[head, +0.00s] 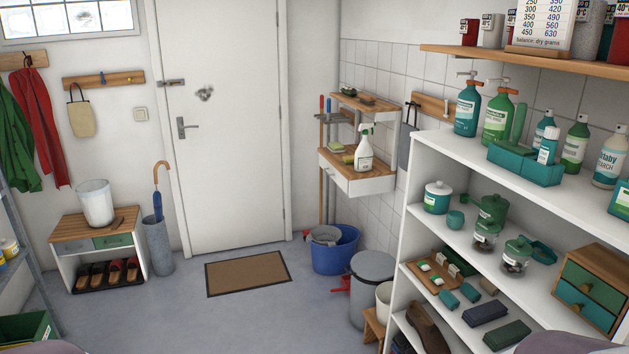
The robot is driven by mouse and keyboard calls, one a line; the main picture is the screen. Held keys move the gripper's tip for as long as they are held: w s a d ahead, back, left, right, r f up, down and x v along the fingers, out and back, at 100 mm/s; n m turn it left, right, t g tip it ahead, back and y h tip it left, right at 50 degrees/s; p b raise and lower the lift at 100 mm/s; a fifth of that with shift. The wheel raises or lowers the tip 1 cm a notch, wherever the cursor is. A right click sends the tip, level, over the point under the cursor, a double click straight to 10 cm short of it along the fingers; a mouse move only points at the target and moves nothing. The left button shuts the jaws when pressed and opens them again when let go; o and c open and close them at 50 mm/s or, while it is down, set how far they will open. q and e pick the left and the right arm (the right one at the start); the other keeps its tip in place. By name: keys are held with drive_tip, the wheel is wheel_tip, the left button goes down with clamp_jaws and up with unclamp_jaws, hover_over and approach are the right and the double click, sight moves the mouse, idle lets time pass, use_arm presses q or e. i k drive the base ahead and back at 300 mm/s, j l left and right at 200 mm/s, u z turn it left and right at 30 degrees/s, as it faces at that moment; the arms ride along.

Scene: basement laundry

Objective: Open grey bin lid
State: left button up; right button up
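The grey bin (369,302) stands on the floor in the head view, right of the blue bucket and left of the white shelf unit. Its round grey lid (372,265) lies flat on top and looks closed. A red piece (337,286) sticks out low at the bin's left side, perhaps a pedal. The bin's lower right is partly hidden by a white pot and a small wooden stool. Neither of my grippers shows in this view; only rounded grey parts, likely mine, show at the bottom corners.
A blue bucket (336,257) stands behind the bin. The white pot (384,302) and wooden stool (374,327) are close on its right, beside the shelf unit (412,232). A brown doormat (248,274) lies before the door. The floor (220,325) left of the bin is clear.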

sight(371, 265)
drive_tip(key=i+z, duration=0.15)
drive_tip(key=i, duration=0.4)
drive_tip(key=i+j+z, duration=0.15)
drive_tip(key=i, duration=0.35)
drive_tip(key=i+j+z, duration=0.15)
drive_tip(key=i, duration=0.4)
drive_tip(key=i+j+z, duration=0.25)
drive_tip(key=i+z, duration=0.15)
drive_tip(key=i+j+z, duration=0.7)
drive_tip(key=z, duration=0.15)
drive_tip(key=j, duration=0.1)
